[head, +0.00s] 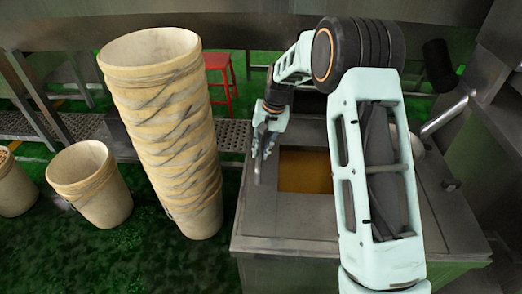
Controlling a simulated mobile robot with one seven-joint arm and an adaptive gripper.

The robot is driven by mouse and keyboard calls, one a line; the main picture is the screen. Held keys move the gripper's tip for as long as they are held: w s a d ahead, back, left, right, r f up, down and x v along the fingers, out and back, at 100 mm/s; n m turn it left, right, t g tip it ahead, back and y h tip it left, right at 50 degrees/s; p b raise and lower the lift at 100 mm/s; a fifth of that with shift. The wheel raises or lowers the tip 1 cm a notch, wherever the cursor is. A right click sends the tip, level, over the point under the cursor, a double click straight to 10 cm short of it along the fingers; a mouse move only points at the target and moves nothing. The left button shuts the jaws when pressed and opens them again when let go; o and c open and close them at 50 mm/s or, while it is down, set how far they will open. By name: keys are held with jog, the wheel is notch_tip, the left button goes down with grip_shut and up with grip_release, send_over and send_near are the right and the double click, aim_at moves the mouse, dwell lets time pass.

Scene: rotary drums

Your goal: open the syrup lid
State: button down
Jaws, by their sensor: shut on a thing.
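The metal syrup tank (300,235) stands at the centre right. A square opening in its top shows amber syrup (305,172). My gripper (264,148) is at the left edge of this opening, fingers pointing down. It is shut on a narrow grey metal part that looks like the syrup lid (258,172), seen nearly edge-on beside the opening. The exact grip and the lid's tilt are too small to tell. My arm hides the right part of the tank top.
A tall stack of cream buckets (165,135) stands close to the tank's left side. A smaller bucket (90,185) and another bucket (12,185) are farther left on the green floor. A red stool (222,80) is behind. Metal equipment (490,110) borders the right.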

jog(key=shift+d, duration=0.1)
jog(key=d, duration=0.9)
jog(key=d+p, duration=0.1)
jog(key=d, duration=0.9)
jog(key=s+d, duration=0.1)
jog(key=d, duration=0.9)
jog(key=shift+p, duration=0.3)
jog(key=c, duration=1.8)
grip_release()
jog(key=shift+c, duration=0.2)
notch_tip(320, 180, up, 12)
jog(key=d, duration=0.2)
jog(key=shift+d, duration=0.15)
